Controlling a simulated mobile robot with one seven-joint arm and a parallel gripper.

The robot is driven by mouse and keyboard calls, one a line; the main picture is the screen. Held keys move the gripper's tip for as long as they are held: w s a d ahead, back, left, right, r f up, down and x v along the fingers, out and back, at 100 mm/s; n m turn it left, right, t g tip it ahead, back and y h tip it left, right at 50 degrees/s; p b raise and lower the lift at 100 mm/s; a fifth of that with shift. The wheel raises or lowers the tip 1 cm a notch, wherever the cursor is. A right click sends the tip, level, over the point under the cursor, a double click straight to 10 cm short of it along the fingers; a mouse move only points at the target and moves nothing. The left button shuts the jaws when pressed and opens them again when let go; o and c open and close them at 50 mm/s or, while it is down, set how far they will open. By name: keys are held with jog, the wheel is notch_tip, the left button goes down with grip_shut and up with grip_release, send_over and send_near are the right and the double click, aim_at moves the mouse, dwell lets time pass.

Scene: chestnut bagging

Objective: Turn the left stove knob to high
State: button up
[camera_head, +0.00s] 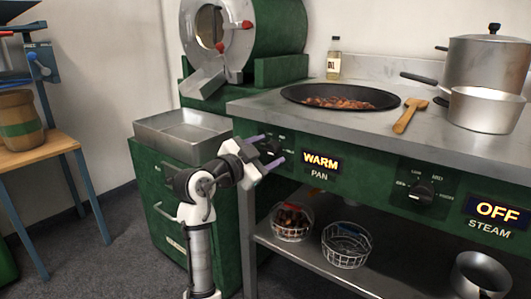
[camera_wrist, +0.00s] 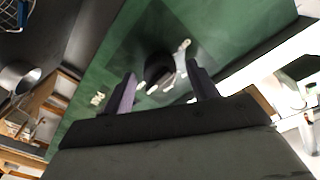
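The left stove knob (camera_head: 271,149) is a dark dial on the green front panel. The lit display (camera_head: 321,162) to its right reads WARM, above the word PAN. My gripper (camera_head: 267,151) is in front of this knob, its two purple fingers spread and pointing at the panel. In the wrist view the dark knob (camera_wrist: 158,68) shows beyond and between the fingertips of my gripper (camera_wrist: 164,83). Nothing is held. I cannot tell whether the fingertips reach past the knob's face, and its pointer is unclear.
The right knob (camera_head: 421,193) has a display (camera_head: 497,211) reading OFF, above STEAM. A wide pan (camera_head: 300,94) of chestnuts, a wooden spatula (camera_head: 409,116) and a saucepan (camera_head: 484,110) stand on the counter. Wire baskets (camera_head: 346,245) sit on the shelf below. A metal tray (camera_head: 181,128) is left of my gripper.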

jog(key=p+v, duration=0.2)
jog(key=v, duration=1.2)
